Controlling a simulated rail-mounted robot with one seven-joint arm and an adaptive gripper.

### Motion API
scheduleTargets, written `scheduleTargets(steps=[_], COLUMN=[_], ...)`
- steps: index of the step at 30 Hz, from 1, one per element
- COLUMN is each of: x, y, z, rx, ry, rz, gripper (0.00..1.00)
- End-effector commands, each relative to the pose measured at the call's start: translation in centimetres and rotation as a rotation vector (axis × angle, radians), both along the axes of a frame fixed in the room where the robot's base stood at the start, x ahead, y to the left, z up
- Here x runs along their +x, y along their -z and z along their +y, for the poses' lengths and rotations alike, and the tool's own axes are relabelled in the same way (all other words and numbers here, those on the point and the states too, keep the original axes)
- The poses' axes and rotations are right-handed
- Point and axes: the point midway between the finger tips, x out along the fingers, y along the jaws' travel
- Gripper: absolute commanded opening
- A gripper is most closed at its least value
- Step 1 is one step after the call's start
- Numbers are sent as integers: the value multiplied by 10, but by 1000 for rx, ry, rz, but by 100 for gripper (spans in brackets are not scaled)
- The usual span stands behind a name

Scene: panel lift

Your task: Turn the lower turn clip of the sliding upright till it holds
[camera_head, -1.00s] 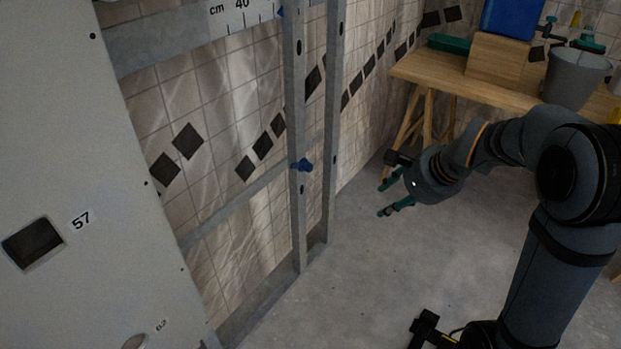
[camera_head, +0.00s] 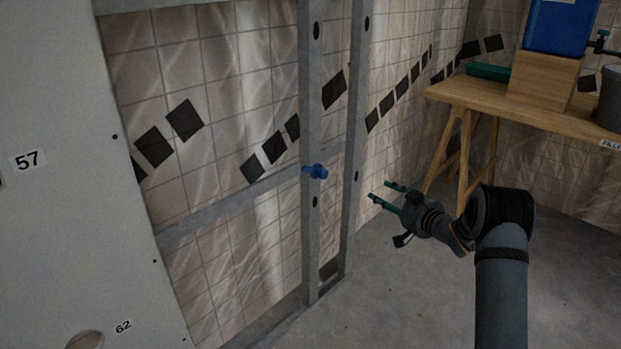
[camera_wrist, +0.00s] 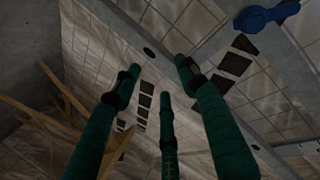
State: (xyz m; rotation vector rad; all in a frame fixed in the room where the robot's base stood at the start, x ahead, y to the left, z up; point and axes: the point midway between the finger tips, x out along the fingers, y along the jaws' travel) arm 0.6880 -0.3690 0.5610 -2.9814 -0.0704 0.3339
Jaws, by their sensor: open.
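The lower turn clip (camera_head: 317,171) is a small blue knob on the grey metal sliding upright (camera_head: 311,230), where a horizontal rail meets it. It also shows in the wrist view as a blue clip (camera_wrist: 262,17) at the upper right. My gripper (camera_head: 380,192) is open and empty, to the right of the clip and slightly lower in the head view, apart from it. Its green fingers (camera_wrist: 168,130) fill the middle of the wrist view, with nothing between them. I cannot tell from these views whether the clip is engaged.
A second metal upright (camera_head: 353,170) stands just right of the sliding one. A pale panel (camera_head: 60,230) marked 57 and 62 covers the left. A wooden table (camera_head: 520,105) with a blue container (camera_head: 560,25) stands at the back right. The concrete floor between is clear.

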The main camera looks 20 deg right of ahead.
Motion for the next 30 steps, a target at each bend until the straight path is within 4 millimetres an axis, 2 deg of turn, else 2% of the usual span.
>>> scheduleTargets(steps=[1,3,7,10,14,24,30], x=[0,-5,-16,-18,-8,48,70], y=[-16,-32,-55,-61,-59,-58,-60], z=[24,57,93,103,108,133,142], rx=[-9,-5,33,79,101,97,98], ry=[-94,-217,-347,-375,-371,-370,-367], rz=[-55,-118,-194,-208,-201,-203,-202], gripper=[42,42,42,42,42,42,42])
